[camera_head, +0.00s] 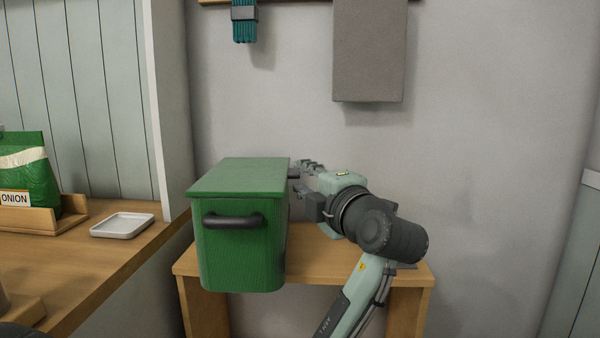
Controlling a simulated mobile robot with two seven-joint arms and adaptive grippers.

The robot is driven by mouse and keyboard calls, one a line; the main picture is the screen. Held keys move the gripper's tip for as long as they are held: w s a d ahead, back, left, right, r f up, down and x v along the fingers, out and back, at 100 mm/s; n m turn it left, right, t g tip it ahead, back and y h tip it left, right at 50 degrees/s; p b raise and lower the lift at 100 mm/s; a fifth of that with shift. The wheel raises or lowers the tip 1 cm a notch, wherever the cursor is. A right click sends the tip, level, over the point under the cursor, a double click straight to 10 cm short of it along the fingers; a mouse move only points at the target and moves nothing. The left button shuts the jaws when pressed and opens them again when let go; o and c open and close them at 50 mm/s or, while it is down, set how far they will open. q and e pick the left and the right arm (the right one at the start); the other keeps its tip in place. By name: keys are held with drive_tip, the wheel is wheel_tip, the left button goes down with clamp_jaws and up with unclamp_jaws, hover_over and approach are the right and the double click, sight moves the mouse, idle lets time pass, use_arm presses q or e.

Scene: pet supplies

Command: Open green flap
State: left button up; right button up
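A green box (242,255) stands on a small wooden table, with its flat green flap (240,177) lying shut on top. A dark bar handle (233,221) is on its front side. My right gripper is not in view.
The wooden table (335,262) has bare room right of the box under my arm. At left, a wooden counter (110,255) carries a white tray (122,225) and a green bag (28,170). A grey panel (368,50) and teal brush (244,22) hang on the wall.

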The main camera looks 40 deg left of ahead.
use_arm(q)
drive_tip(key=shift+x, duration=1.15)
drive_tip(key=shift+c, duration=0.3)
clamp_jaws()
